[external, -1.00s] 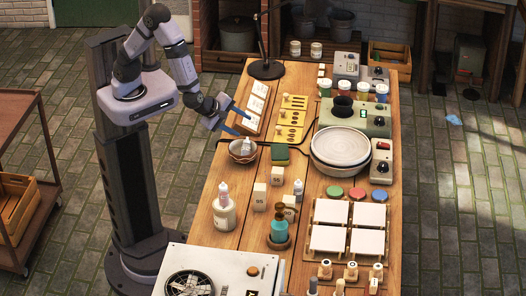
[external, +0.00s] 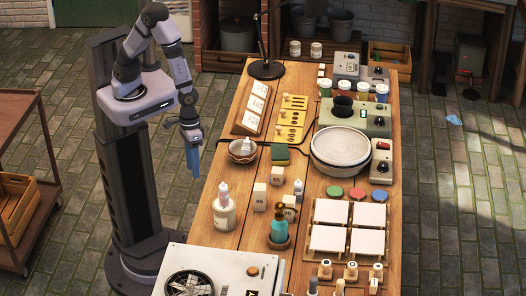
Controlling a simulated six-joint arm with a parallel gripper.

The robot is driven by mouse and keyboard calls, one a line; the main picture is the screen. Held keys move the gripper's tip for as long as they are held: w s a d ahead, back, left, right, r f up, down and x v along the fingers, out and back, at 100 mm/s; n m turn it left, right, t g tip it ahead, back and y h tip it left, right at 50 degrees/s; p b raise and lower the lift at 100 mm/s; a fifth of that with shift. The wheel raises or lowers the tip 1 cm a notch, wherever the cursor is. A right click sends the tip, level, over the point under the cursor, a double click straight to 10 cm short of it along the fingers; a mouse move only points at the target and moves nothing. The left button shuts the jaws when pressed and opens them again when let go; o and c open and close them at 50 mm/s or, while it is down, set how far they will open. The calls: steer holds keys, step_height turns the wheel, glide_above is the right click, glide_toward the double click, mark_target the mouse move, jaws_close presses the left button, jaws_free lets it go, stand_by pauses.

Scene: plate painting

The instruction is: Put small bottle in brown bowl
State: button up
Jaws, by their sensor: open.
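The brown bowl (external: 234,155) stands near the left edge of the table, around its middle. A small white bottle (external: 246,146) shows inside it, rising above the rim. My gripper (external: 194,172) hangs to the left of the bowl, just off the table's left edge, with its blue fingers pointing down. It is open and apart from the bowl and the bottle. A larger clear bottle with a white top (external: 224,209) stands nearer the camera, and another small white-capped bottle (external: 298,186) stands to its right.
A green sponge block (external: 280,153) lies right of the bowl. White blocks (external: 260,196) and a teal bottle (external: 279,230) stand in front. A stack of plates (external: 341,148) sits to the right. A dark cable runs beside the bowl.

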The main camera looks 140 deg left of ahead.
steer(key=s+d+r+m+g, duration=0.2)
steer(key=s+r+m, duration=0.1)
steer(key=s+m, duration=0.3)
steer(key=s+d+r+m+g, duration=0.3)
steer(key=s+m, duration=0.2)
steer(key=s, duration=0.1)
step_height(320, 180, up, 6)
steer(key=w+d+m+t+y, duration=0.1)
steer(key=w+d+m+t, duration=0.1)
steer(key=m+t, duration=0.1)
steer(key=shift+w+f+m, duration=0.25)
steer(key=shift+w+m, duration=0.15)
steer(key=shift+m, duration=0.2)
step_height(320, 180, down, 64)
steer(key=b, duration=6.4)
steer(key=shift+f, duration=0.1)
